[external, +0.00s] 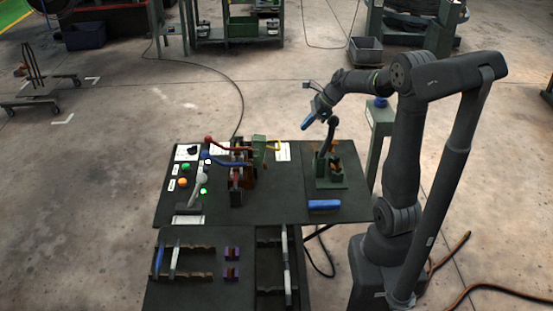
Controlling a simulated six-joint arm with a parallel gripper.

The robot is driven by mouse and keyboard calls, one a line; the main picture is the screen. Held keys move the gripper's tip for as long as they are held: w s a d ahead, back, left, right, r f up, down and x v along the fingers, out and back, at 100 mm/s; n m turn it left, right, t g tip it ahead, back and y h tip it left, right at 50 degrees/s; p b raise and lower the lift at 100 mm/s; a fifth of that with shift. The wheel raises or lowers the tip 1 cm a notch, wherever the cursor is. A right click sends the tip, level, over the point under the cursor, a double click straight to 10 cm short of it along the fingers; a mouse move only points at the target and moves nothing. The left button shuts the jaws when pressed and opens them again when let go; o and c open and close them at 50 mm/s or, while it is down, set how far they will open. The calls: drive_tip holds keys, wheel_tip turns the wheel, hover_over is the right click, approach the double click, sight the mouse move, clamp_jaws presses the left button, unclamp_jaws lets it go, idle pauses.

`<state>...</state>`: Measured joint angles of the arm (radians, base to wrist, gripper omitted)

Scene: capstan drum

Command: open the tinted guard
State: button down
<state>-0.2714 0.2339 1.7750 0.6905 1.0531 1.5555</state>
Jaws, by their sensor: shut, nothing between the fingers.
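My gripper (308,122) is shut and empty, with blue fingertips. It hangs above the back right part of the black table (285,207), pointing down and left. The reddish-brown drum assembly (241,175) stands on the table to its left, with a red-knobbed lever (210,139), a blue lever (228,163) and a green block (259,150). A yellow handle (274,143) sits at that block's right. I cannot pick out the tinted guard clearly at this size, nor tell how it stands.
A green fixture with an upright black ball-topped lever (329,140) stands just below my gripper. A blue block (324,205) lies in front of it. A panel with lit buttons (184,181) is at the left. A lower front shelf (205,288) holds tools in racks.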

drive_tip(key=x, duration=1.1)
drive_tip(key=a+r, duration=0.2)
drive_tip(key=r, duration=0.1)
drive_tip(key=shift+a, duration=0.25)
drive_tip(key=a+r+v, duration=0.1)
drive_tip(key=v, duration=0.8)
drive_tip(key=a+r+v, duration=0.1)
drive_tip(key=a+v, duration=0.1)
drive_tip(key=v, duration=0.8)
drive_tip(key=shift+a+r, duration=0.2)
drive_tip(key=shift+r, duration=0.25)
drive_tip(key=d+f+x, duration=0.1)
drive_tip(key=d+x, duration=0.1)
drive_tip(key=x, duration=0.7)
drive_tip(key=d+f+x, duration=0.1)
drive_tip(key=x, duration=0.9)
drive_tip(key=shift+d+f, duration=0.2)
drive_tip(key=shift+f, duration=0.35)
drive_tip(key=shift+r, duration=0.1)
